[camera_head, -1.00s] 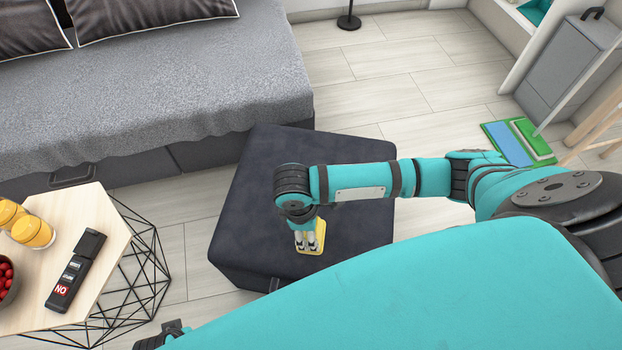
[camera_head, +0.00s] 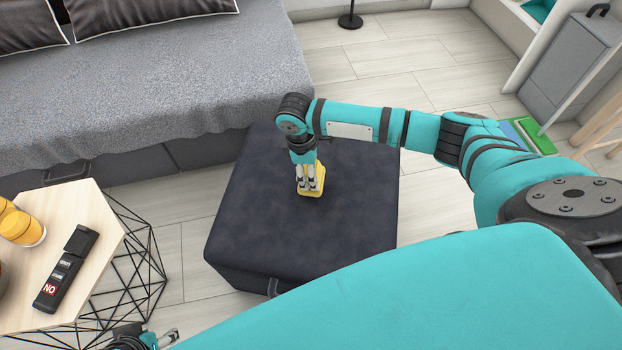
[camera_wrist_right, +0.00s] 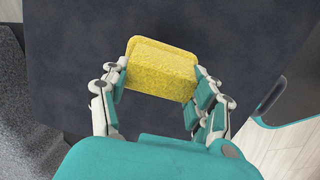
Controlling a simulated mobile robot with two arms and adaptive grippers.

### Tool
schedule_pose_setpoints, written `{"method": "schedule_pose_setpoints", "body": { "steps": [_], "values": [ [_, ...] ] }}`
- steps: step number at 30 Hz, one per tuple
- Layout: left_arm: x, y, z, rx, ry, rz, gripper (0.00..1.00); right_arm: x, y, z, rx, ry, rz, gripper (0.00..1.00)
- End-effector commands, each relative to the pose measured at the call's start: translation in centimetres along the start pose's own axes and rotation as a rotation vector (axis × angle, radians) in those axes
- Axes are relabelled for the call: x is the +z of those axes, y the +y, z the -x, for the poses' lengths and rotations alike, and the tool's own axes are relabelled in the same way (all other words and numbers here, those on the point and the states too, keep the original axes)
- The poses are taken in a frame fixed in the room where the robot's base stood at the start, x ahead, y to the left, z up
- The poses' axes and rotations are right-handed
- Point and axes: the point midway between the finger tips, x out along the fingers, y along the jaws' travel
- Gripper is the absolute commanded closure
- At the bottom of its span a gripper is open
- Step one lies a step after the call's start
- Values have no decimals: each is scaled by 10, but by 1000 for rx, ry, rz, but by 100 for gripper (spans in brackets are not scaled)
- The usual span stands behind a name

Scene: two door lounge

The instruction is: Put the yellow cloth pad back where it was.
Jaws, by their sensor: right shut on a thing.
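The yellow cloth pad (camera_head: 320,184) is between the fingers of my right gripper (camera_head: 307,187), over the dark ottoman (camera_head: 345,235). In the right wrist view the pad (camera_wrist_right: 162,70) is a thick yellow block, gripped at its left and right sides by my right gripper (camera_wrist_right: 155,98). I cannot tell whether the pad touches the ottoman top or hangs just above it. My left gripper (camera_head: 165,338) shows only partly at the bottom left edge, apart from everything else; its opening is unclear.
A grey sofa (camera_head: 170,75) stands behind the ottoman. At left, a wooden-topped table (camera_head: 95,225) with black wire legs holds a remote-like device (camera_head: 66,268) and orange glasses (camera_head: 22,227). The ottoman top around the pad is clear.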

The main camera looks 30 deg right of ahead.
Motion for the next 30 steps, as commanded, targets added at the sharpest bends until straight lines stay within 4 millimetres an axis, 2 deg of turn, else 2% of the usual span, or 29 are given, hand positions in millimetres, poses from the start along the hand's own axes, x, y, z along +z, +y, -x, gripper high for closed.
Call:
{"method": "schedule_pose_setpoints", "body": {
  "steps": [1, 5, 12, 13, 21, 30],
  "values": [
    [2, 0, -6, 0, 0, 0, 60, -1, -2, -13, -2, -3, 2, 91],
    [5, 0, -13, 0, 0, 0, 60, -4, -3, -32, 0, -3, 2, 91],
    [4, 0, -12, 0, 1, 0, 60, -4, -4, -35, 0, -2, 2, 91],
    [4, 0, -12, 0, 1, 0, 60, -4, -4, -36, 0, -2, 2, 37],
    [4, 0, -12, 0, 1, 0, 60, -4, -4, -35, 0, -2, 2, 4],
    [4, 0, -11, 0, 1, 0, 60, -4, -3, -31, 1, -1, 2, 4]
  ]
}}
